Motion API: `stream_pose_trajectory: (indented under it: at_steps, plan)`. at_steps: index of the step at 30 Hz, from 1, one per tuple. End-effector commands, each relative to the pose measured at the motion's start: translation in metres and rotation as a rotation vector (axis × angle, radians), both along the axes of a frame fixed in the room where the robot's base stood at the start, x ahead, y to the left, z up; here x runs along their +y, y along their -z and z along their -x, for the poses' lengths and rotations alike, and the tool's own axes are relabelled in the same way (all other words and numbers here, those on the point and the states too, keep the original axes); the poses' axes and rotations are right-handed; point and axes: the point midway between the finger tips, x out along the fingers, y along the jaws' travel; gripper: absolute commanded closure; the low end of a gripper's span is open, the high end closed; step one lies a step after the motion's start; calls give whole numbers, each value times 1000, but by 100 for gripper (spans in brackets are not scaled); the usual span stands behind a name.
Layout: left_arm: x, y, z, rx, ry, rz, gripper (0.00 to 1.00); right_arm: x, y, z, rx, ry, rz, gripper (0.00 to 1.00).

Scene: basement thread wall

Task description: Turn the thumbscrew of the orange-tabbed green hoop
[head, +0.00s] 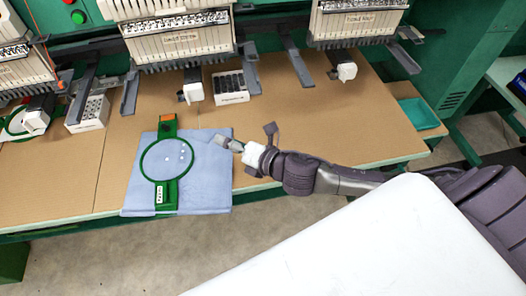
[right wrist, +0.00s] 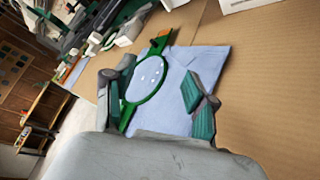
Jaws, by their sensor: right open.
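The green hoop (head: 142,172) lies flat on a folded blue cloth (head: 207,185) at the table's front edge. Its orange tab (head: 168,117) is at the far end, and a white label (head: 160,194) is on the near end. My right gripper (head: 244,135) is open and empty, beside the cloth's right edge and apart from the hoop. In the right wrist view, the hoop (right wrist: 129,112) and its orange tab (right wrist: 162,36) show beyond the open fingers (right wrist: 159,88). The thumbscrew is too small to make out. My left gripper is not in view.
Embroidery machine heads (head: 182,45) with grey arms hang over the table's back. A white box with dark slots (head: 231,88) and a white box with holes (head: 90,113) stand behind the hoop. A teal tray (head: 418,113) is at the right. The brown tabletop (head: 330,130) is clear right of the cloth.

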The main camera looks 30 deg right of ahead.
Motion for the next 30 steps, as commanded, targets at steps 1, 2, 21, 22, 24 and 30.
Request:
stream_pose_trajectory:
  at_steps: [1, 2, 21, 22, 24, 30]
  plan:
    - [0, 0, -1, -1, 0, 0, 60, 3, 1, 5, 63, 74, -106, 44]
    - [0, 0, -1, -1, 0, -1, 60, 2, 2, 8, 100, 123, -165, 44]
    - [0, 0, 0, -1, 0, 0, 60, -16, 20, 37, 400, 527, -605, 44]
    - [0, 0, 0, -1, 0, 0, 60, -16, 20, 37, 399, 526, -606, 44]
    - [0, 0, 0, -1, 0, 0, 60, -16, 20, 37, 399, 526, -605, 50]
    - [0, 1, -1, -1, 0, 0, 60, -16, 20, 35, 389, 510, -584, 62]
